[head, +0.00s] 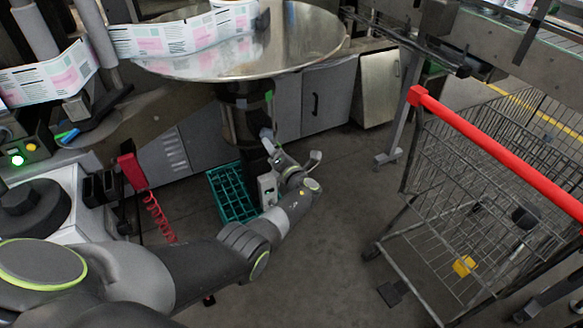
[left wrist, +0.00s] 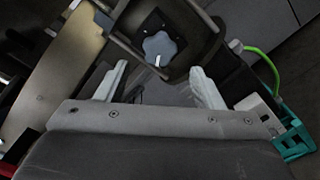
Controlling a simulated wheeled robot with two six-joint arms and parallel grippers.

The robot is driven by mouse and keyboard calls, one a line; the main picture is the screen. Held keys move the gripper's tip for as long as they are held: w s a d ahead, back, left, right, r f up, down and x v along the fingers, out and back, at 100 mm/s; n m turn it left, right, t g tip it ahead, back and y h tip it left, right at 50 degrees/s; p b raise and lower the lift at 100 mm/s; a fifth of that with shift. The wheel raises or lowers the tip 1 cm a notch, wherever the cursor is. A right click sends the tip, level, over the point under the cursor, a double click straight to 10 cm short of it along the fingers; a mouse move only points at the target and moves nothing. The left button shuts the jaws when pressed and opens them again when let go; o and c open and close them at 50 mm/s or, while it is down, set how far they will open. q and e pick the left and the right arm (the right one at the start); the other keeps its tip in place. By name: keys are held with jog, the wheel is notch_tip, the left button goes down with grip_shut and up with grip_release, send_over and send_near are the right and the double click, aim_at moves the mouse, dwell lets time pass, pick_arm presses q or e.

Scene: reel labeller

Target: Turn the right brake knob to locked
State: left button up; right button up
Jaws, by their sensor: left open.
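A grey-blue star-shaped knob (left wrist: 160,46) with a white pointer mark sits on a dark square plate in the left wrist view. The mark points toward the bottom of that picture; no lock lettering is readable. My left gripper (head: 269,146) is beside the dark column (head: 241,118) under the round steel table in the head view. In the left wrist view its two pale fingers (left wrist: 158,70) are spread apart, with the knob ahead between and just beyond the tips. The fingers appear clear of the knob and hold nothing. My right gripper is out of view.
The round steel table (head: 250,60) overhangs the column. A teal crate (head: 229,193) stands on the floor by my left forearm. A shopping cart with a red handle (head: 490,145) stands at the right. A red handset-like object (head: 132,171) with a coiled cord hangs at the left. The floor between is clear.

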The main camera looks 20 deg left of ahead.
pick_arm(q)
jog(key=p+v, duration=0.1)
jog(key=v, duration=1.1)
jog(key=shift+s+d, duration=0.1)
jog(key=shift+s, duration=0.05)
jog(key=s+a+f+n+g+h, duration=0.2)
jog(key=s+f+n, duration=0.2)
jog(key=s+f, duration=0.45)
jog(key=s+a+f+n+g+h, duration=0.1)
jog(key=s+f+n+g+h, duration=0.3)
jog(key=f, duration=0.7)
jog(key=s+a+f+n+g+h, duration=0.1)
jog(key=s+a+f+n, duration=0.1)
jog(key=s+f+n, duration=0.5)
jog(key=s+f+n+g+h, duration=0.1)
jog(key=s+f+n+h, duration=0.1)
jog(key=s+f+n, duration=0.5)
jog(key=s+f+n+g+h, duration=0.2)
jog(key=s+f+n, duration=0.5)
jog(key=s, duration=1.1)
jog(key=shift+a+h, duration=0.5)
jog(key=s+n, duration=0.2)
jog(key=s, duration=0.1)
jog(key=s+a+n, duration=0.1)
jog(key=s+n, duration=0.5)
jog(key=shift+s+a+f+h, duration=0.3)
jog(key=shift+f+h, duration=0.05)
jog(key=shift+h, duration=0.05)
jog(key=shift+c, duration=0.2)
